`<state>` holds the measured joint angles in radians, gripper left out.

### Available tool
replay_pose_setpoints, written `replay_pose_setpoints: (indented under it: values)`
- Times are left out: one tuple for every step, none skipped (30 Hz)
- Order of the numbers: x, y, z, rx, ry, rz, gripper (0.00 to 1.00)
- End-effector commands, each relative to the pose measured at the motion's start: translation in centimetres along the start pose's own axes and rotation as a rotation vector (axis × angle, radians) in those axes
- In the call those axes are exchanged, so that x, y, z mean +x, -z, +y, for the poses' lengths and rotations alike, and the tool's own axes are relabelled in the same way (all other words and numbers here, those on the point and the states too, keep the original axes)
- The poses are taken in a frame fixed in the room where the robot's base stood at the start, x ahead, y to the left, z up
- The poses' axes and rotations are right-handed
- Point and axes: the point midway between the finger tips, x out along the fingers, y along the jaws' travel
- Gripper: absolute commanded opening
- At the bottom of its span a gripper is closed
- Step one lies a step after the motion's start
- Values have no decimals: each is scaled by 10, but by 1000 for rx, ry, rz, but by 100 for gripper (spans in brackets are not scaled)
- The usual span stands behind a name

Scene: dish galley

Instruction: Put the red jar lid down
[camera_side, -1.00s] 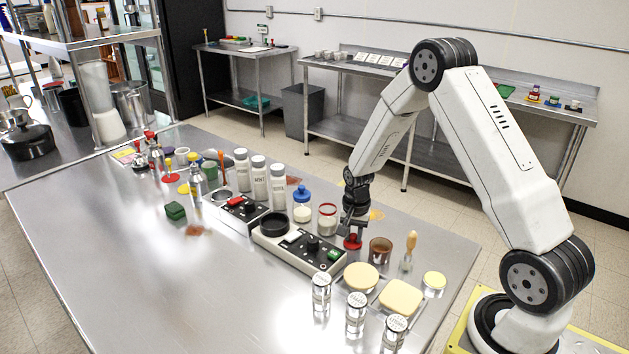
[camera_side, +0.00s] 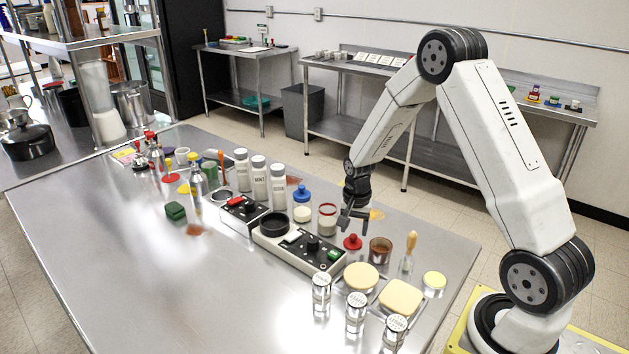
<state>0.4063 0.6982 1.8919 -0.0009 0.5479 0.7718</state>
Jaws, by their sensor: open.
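The red jar lid (camera_side: 353,242) lies on the steel table, just left of a brown cup and right of a small glass jar. It is a small red disc with a knob on top. My gripper (camera_side: 347,223) is open and empty, above and slightly left of the lid, apart from it. The glass jar (camera_side: 327,221) with a red rim stands to the left of my gripper.
The brown cup (camera_side: 380,251) and an orange-handled brush (camera_side: 409,252) stand close to the right of the lid. A black-and-white control box (camera_side: 312,245) lies in front. White shaker bottles (camera_side: 260,179) stand to the left. The table's front left is clear.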

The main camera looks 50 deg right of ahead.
Motion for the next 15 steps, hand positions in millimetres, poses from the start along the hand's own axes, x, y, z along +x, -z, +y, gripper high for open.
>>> replay_pose_setpoints:
  values:
    - [-7,0,0,0,2,2,64]
    - [-12,0,0,0,3,3,64]
    - [-17,0,0,0,2,2,64]
    - [-22,0,0,0,2,2,64]
    - [-26,0,0,0,3,3,64]
    - [-32,0,0,0,2,2,64]
    - [-36,0,0,0,2,2,64]
    - [-41,0,0,0,3,3,64]
    - [-47,0,0,0,2,2,64]
    - [-52,0,0,0,3,3,64]
    - [-56,0,0,0,2,3,64]
    - [-62,0,0,0,2,2,64]
    - [-66,0,0,0,3,3,64]
    - [-69,0,0,0,2,2,64]
    - [-74,0,0,0,2,2,64]
